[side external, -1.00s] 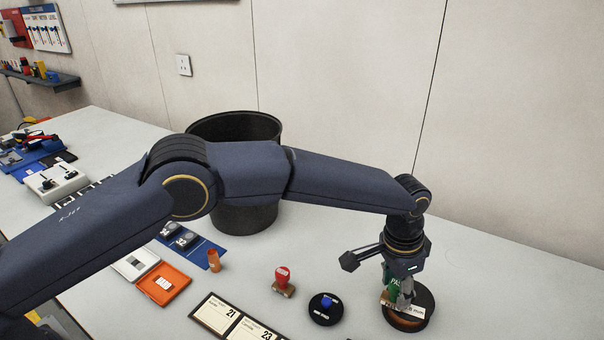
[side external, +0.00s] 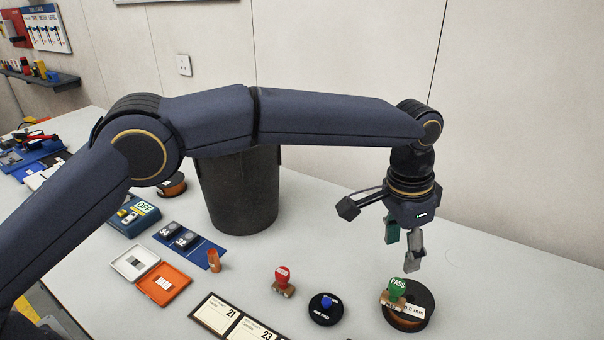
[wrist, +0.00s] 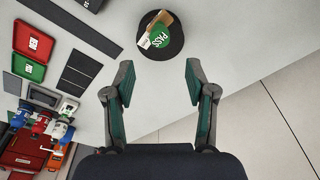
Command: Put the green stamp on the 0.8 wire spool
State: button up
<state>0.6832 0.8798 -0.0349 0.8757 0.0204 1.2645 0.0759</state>
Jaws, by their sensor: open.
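The green stamp (side external: 397,289), marked PASS, rests on top of the 0.8 mm wire spool (side external: 420,322) at the front right of the table. In the wrist view the stamp (wrist: 160,36) lies within the outline of the dark spool (wrist: 176,48), with its wooden base showing beside the green top. My gripper (side external: 402,254) is open and empty above the stamp, clear of it. In the wrist view its two fingers (wrist: 159,75) are spread wide, with nothing between them.
A red stamp (side external: 283,280) and a blue stamp on a round black pad (side external: 325,309) stand to the left of the spool. Calendar cards (side external: 238,322) lie at the front edge. A black bin (side external: 238,190) stands behind. The table right of the spool is clear.

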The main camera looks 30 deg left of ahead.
jog(key=s+a+r+n+t, duration=0.1)
jog(key=s+a+r+n, duration=0.1)
jog(key=a+r, duration=0.45)
jog(key=s+a+r+n+t, duration=0.1)
jog(key=s+a+r, duration=0.25)
jog(key=a, duration=0.65)
jog(key=s+a+r+n, duration=0.2)
jog(key=a+r, duration=0.3)
jog(key=a, duration=0.3)
jog(key=s+a+f+n+t, duration=0.1)
jog(key=s+a+f+n, duration=0.1)
jog(key=s+a, duration=0.4)
jog(key=s+a+f+n+t+y, duration=0.1)
jog(key=s+a+f+n, duration=0.1)
jog(key=s+a, duration=0.5)
jog(key=s+f, duration=0.1)
jog(key=s, duration=0.3)
jog(key=shift+s+a+f+t, duration=0.2)
jog(key=shift+s+a+t, duration=0.1)
